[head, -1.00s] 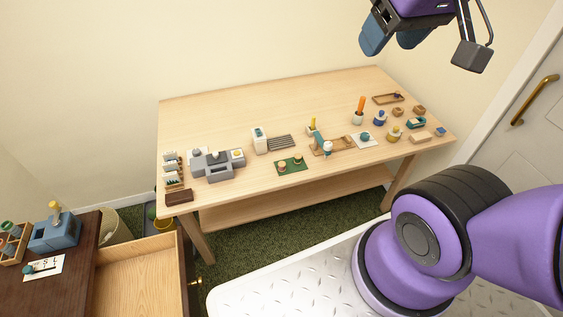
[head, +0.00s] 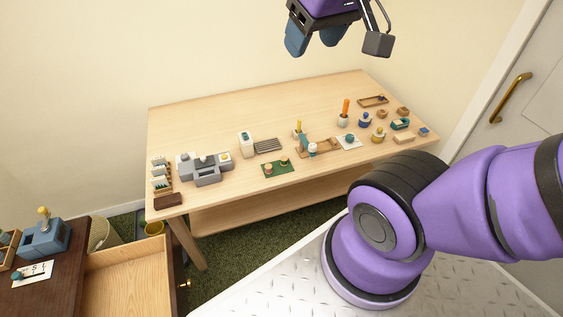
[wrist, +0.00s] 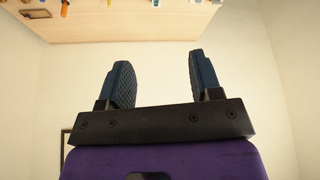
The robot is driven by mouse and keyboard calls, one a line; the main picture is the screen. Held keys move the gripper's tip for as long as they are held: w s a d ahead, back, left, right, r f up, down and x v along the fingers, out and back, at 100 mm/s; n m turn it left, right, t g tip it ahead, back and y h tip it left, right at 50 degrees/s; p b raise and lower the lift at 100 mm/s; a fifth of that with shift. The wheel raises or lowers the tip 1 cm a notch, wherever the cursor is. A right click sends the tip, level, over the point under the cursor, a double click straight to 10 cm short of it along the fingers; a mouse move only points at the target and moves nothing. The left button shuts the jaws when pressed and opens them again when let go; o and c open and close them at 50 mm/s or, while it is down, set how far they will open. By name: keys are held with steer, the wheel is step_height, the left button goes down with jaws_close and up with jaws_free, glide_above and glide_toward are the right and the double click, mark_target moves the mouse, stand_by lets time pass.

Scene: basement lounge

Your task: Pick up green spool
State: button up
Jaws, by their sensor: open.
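I cannot clearly tell which small thing is the green spool. A small teal-green round piece (head: 349,138) sits on a white square on the table's right half, and may be it. Another dark teal piece (head: 400,124) lies farther right. My gripper (head: 315,43) is open and empty, high above the table's back edge in the head view. In the wrist view its two blue fingers (wrist: 163,78) stand wide apart with only bare wall between them. Neither finger is near any object.
The light wooden table (head: 220,120) holds several small items: a grey machine (head: 205,168), a green mat (head: 279,168), an orange-topped cup (head: 343,120). A dark cabinet with an open drawer (head: 128,280) stands at lower left. The table's back left is clear.

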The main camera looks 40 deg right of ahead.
steer(key=w+d+f+g, duration=0.1)
steer(key=w+d+f, duration=0.15)
steer(key=w, duration=0.35)
steer(key=w+d+f, duration=0.1)
steer(key=w+f, duration=0.2)
steer(key=w, duration=0.2)
steer(key=g, duration=0.4)
glide_above(284, 157)
step_height(284, 157, down, 37)
steer(key=shift+s+f, duration=0.25)
steer(key=shift+f, duration=0.45)
steer(key=shift+w+f, duration=0.1)
steer(key=shift+f, duration=5.1)
steer(key=c, duration=1)
steer(key=shift+r, duration=0.15)
